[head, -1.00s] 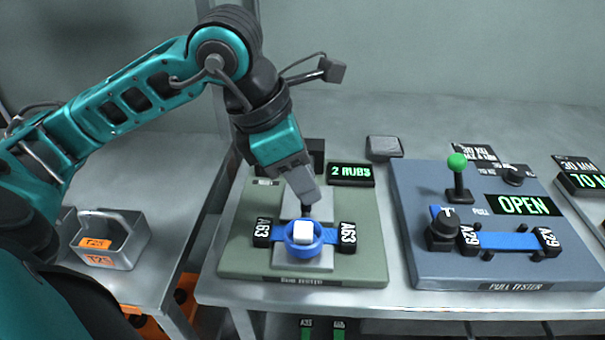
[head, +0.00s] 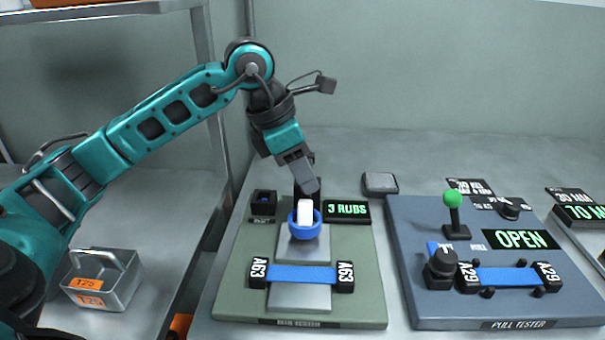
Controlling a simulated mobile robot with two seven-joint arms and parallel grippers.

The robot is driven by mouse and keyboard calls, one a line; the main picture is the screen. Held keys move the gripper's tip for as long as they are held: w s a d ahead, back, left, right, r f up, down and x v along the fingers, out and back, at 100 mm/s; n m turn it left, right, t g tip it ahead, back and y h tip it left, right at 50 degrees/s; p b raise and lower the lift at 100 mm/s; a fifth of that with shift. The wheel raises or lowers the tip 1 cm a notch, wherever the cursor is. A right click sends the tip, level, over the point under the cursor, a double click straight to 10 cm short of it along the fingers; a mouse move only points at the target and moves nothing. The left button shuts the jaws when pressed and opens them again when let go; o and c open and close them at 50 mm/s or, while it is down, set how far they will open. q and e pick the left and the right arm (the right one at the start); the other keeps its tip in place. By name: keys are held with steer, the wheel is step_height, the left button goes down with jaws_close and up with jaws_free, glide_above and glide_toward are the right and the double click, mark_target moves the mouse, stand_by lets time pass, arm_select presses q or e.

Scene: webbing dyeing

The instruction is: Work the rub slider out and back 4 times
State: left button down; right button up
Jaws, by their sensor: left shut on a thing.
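The rub tester (head: 231,294) is a green board with a grey metal track (head: 301,298) down its middle. The rub slider, a blue ring with a white block (head: 304,226), sits at the far end of the track, behind the blue webbing strip (head: 302,274) held between two black A63 clamps. My left gripper (head: 305,192) reaches down from behind and is shut on the slider's dark upright part, partly hidden by the fingers. The counter display (head: 346,211) reads "3 RUBS". My right gripper is not in view.
A blue pull tester (head: 420,312) with a green-knobbed lever (head: 453,208) and an "OPEN" display stands to the right. A small grey block (head: 380,184) lies behind the displays.

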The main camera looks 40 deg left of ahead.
arm_select(q)
steer(key=shift+w+a+r, duration=0.15)
steer(key=shift+a, duration=0.05)
steer(key=c, duration=1.1)
jaws_free()
steer(key=shift+w, duration=0.1)
steer(key=shift+o, duration=1.2)
steer(key=p+v, duration=0.2)
steer(key=v, duration=1)
steer(key=shift+s+r, duration=0.25)
steer(key=shift+r, duration=0.05)
steer(key=shift+a, duration=0.1)
